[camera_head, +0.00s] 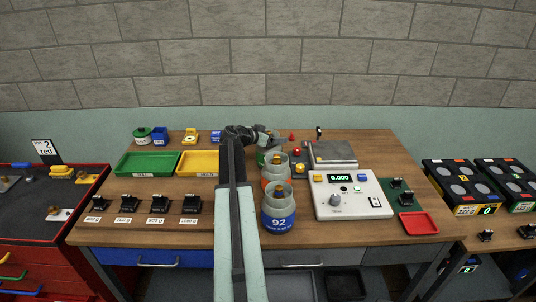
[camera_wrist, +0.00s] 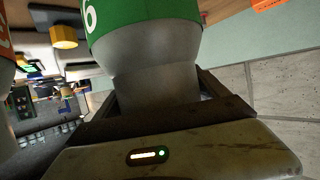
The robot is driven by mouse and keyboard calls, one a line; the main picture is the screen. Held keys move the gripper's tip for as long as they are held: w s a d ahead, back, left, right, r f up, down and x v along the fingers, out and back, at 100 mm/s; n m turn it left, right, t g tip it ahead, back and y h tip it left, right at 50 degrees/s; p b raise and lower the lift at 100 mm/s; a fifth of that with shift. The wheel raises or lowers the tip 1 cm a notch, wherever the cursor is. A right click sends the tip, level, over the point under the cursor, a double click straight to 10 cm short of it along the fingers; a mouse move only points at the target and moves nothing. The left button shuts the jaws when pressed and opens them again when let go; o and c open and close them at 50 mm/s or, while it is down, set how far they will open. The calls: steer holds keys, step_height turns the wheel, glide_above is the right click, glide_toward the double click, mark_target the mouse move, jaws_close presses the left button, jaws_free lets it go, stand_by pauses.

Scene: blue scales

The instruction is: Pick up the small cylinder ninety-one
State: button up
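In the head view, three grey cylinders stand in a row on the wooden table. The front one has a blue label reading 92 (camera_head: 279,222), the middle one (camera_head: 273,181) an orange label. The back green-labelled one (camera_head: 261,157) is mostly hidden by my arm and gripper (camera_head: 270,140). In the wrist view, a green-labelled cylinder (camera_wrist: 150,80) reaches between the dark fingers of my gripper (camera_wrist: 160,105). An upside-down digit, apparently a 9, shows at its label's edge; the rest of the number is hidden. I cannot tell whether the fingers press on it.
A scale with a green display (camera_head: 346,195) stands right of the cylinders. A green tray (camera_head: 148,163), a yellow tray (camera_head: 198,163) and several small black weights (camera_head: 158,203) are on the left. A red tray (camera_head: 418,223) lies at the right. The wall is close behind the table.

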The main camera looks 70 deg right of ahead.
steer(key=c, duration=1.6)
